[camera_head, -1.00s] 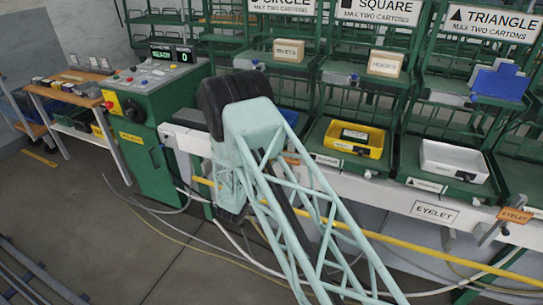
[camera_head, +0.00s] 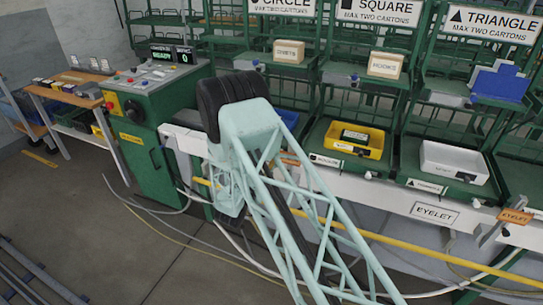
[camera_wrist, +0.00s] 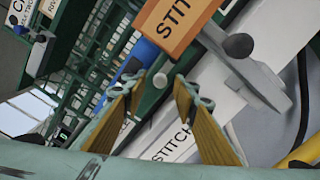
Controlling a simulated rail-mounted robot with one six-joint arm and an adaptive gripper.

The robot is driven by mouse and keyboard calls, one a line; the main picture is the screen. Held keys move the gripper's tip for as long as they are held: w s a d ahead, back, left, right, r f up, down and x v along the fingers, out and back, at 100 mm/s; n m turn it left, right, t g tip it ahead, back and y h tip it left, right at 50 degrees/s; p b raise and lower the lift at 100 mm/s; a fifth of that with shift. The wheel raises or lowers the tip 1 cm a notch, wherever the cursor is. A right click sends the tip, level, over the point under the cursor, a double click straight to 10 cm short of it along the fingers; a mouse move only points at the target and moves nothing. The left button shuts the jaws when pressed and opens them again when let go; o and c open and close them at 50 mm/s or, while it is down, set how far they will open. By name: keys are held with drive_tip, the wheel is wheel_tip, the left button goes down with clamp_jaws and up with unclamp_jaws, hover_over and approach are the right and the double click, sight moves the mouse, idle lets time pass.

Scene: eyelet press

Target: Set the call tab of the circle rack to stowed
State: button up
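The circle rack shows in the head view under its CIRCLE sign (camera_head: 283,6), with a carton (camera_head: 288,51) on its green shelf. A small white and blue part (camera_head: 255,66) sits at the shelf's left front; I cannot tell whether it is the call tab or how it is set. My gripper is hidden behind my arm in the head view. In the wrist view my gripper (camera_wrist: 158,84) is open, its two yellowish fingers spread apart. A small pale round knob (camera_wrist: 160,80) on a green edge shows between the fingertips; I cannot tell whether they touch it.
An orange STITCH sign (camera_wrist: 174,22) and a grey bracket with a dark knob (camera_wrist: 238,45) are close to the fingers. A blue bin (camera_wrist: 141,54) is behind. The yellow bin (camera_head: 373,151), white bin (camera_head: 455,174) and control cabinet (camera_head: 150,120) flank my arm.

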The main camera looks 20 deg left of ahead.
drive_tip(key=s, duration=1)
drive_tip(key=shift+s+a, duration=0.15)
drive_tip(key=shift+s, duration=0.25)
drive_tip(key=shift+r, duration=0.1)
